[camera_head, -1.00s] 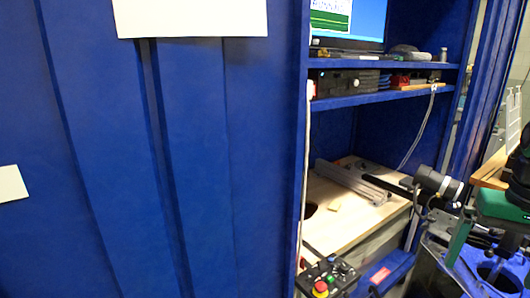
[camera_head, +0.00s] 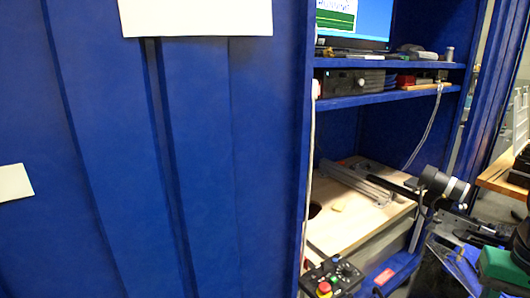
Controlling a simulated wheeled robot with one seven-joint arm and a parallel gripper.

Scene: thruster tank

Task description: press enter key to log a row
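The screen (camera_head: 362,17) shows only its lower part, lit blue with a white and green window, on the upper shelf of the blue cabinet. A dark, flat keyboard-like thing (camera_head: 345,53) lies on that shelf below the screen, seen nearly edge-on. Single keys, the enter key among them, cannot be made out. I cannot make out my gripper in this view.
A blue cabinet wall (camera_head: 205,180) fills the left. A lower shelf (camera_head: 375,97) holds dark boxes. Below are a wooden board (camera_head: 345,225), a control box with a red button (camera_head: 325,285) and a black cylinder (camera_head: 443,184). A green-topped object (camera_head: 503,264) is at lower right.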

